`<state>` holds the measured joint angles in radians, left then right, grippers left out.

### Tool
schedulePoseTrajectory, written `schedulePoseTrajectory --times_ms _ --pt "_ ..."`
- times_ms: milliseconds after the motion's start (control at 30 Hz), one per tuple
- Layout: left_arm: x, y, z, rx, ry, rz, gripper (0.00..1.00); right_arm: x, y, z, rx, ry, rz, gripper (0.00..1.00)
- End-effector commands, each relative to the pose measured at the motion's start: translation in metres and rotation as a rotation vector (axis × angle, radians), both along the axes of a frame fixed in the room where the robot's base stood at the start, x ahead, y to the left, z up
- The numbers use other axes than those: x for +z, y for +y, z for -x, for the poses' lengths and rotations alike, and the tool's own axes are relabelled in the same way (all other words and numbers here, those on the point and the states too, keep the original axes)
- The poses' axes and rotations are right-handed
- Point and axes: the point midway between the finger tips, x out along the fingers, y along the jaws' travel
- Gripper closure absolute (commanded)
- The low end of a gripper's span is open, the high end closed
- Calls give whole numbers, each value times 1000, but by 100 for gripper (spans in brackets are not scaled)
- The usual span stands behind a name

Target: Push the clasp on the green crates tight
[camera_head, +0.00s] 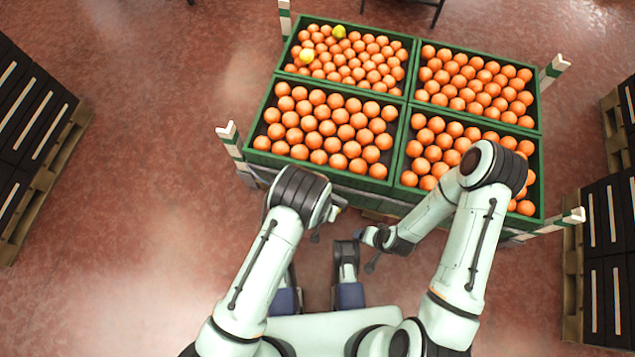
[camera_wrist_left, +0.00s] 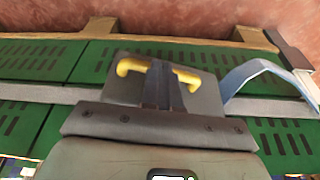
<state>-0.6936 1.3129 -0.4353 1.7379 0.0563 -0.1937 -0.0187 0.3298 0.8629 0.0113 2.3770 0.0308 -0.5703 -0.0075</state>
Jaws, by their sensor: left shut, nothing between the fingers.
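Several green crates (camera_head: 341,178) full of oranges stand together in the head view. Their slotted green sides (camera_wrist_left: 38,60) show in the left wrist view, with a grey strap (camera_wrist_left: 40,93) across them. A grey clasp with a yellow handle (camera_wrist_left: 134,66) sits at the strap in the middle of that view. My left gripper (camera_wrist_left: 163,80) is shut and empty, its dark fingers in front of the handle's middle; whether they touch it is unclear. In the head view it is at the crates' near side (camera_head: 338,206). My right gripper (camera_head: 372,250) hangs right of it, fingers unclear.
A light blue strap loop (camera_wrist_left: 265,72) bulges out right of the clasp. White-and-green corner posts (camera_head: 231,142) stand around the crates. Dark stacked crates on pallets stand at the left (camera_head: 30,120) and right (camera_head: 605,250). The reddish floor (camera_head: 130,220) at left is clear.

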Motion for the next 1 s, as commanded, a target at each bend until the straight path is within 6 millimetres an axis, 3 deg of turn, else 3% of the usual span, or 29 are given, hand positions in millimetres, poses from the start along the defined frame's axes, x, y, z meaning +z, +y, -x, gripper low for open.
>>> schedulePoseTrajectory --times_ms 100,1000 --pt "0 -3 -1 68 -1 -1 100 1 0 -2 1 -6 0 21" --pt "0 -6 -4 61 1 -1 100 3 1 -3 1 -11 0 21"
